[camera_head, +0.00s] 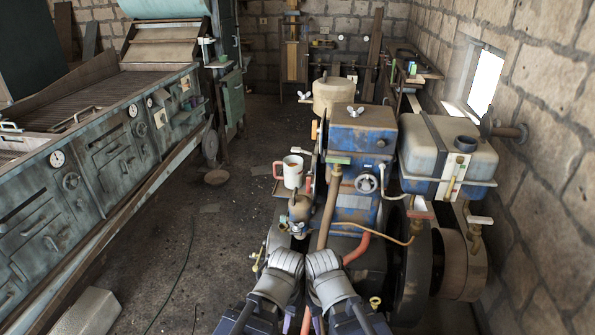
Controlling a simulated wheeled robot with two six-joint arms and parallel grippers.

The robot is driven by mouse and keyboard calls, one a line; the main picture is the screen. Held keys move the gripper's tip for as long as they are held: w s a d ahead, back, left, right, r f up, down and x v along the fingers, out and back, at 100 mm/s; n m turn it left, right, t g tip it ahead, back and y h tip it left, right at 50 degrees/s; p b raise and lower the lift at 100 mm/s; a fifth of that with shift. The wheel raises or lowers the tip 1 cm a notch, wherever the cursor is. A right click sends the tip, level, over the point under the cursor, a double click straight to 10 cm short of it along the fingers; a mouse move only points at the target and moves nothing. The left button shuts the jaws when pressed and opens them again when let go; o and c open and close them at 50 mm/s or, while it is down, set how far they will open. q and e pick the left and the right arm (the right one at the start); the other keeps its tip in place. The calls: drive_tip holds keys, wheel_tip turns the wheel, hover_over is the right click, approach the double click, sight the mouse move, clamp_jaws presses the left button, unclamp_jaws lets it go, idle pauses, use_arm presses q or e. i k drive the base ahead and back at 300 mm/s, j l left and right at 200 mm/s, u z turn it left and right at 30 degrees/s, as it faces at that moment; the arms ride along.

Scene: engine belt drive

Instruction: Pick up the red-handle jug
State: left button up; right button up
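The red-handle jug (293,172) is a small white vessel with a red handle on its left side and some red at its right. It stands upright on top of the engine's left side, above a small tan rounded part (300,208). My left gripper (287,262) and my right gripper (322,263) are side by side at the bottom middle, nearer the camera than the jug and apart from it. Both show as grey rounded ends of my arms. Their fingers cannot be made out, so I cannot tell whether they are open or shut.
The blue engine (355,150) with pipes and hoses stands right of the jug. A grey tank (425,150) is farther right by the stone wall. A long green machine (100,160) lines the left. The floor (210,250) between is mostly clear, with a thin green cable.

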sight(288, 172)
drive_tip(key=i+j+z, duration=0.2)
drive_tip(key=j+z, duration=0.25)
drive_tip(key=j, duration=0.4)
drive_tip(key=j+z, duration=0.45)
drive_tip(key=j, duration=0.4)
drive_tip(key=j+z, duration=0.45)
drive_tip(key=j, duration=0.45)
drive_tip(key=j+z, duration=0.3)
drive_tip(key=j, duration=0.15)
drive_tip(key=k+j+z, duration=0.1)
drive_tip(key=j+z, duration=0.2)
drive_tip(key=j, duration=0.15)
drive_tip(key=k+j+z, duration=0.25)
drive_tip(key=j, duration=0.2)
drive_tip(key=i+j, duration=0.4)
drive_tip(key=j, duration=0.2)
